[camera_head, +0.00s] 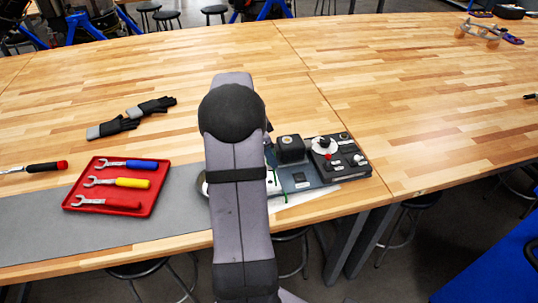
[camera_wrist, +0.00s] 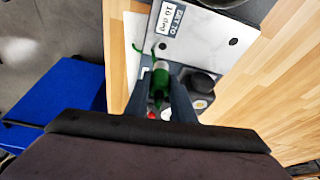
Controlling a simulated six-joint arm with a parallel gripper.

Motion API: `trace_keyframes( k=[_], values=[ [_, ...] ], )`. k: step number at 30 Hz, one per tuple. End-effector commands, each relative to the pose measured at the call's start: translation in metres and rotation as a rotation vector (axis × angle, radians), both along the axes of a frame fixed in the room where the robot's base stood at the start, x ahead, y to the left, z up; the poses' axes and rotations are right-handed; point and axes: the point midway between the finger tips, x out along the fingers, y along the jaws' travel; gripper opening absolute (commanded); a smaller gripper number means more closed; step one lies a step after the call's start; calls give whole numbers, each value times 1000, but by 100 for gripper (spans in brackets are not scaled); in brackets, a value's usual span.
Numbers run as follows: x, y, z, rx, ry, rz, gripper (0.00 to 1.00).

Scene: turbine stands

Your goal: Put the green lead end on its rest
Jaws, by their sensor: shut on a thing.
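In the wrist view my gripper (camera_wrist: 162,77) is shut on the green lead end (camera_wrist: 160,82), a dark green cylinder with a paler top between the two fingers. A thin green lead (camera_wrist: 138,47) curves beside it over a white surface. Something red shows just below the lead end. In the head view my arm hides the gripper and the lead end; a short piece of green lead (camera_head: 286,197) shows right of the arm. I cannot make out the rest for the lead end in either view.
A test unit (camera_head: 350,157) with knobs and a black block (camera_head: 290,148) stand right of my arm near the table's edge. A red tray (camera_head: 118,187) with wrenches and a pair of gloves (camera_head: 132,118) lie at left.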

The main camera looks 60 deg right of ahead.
Motion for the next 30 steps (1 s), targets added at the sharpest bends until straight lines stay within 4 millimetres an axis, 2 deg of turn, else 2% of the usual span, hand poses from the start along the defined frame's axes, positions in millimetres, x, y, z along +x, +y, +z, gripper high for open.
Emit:
trace_keyframes(
  k=[8, 19, 30],
  values=[
    [0, 0, -13, 2, 1, 2, 0],
    [0, 0, -42, 1, 1, 3, 0],
    [0, 0, -48, 0, 0, 3, 0]
  ],
)
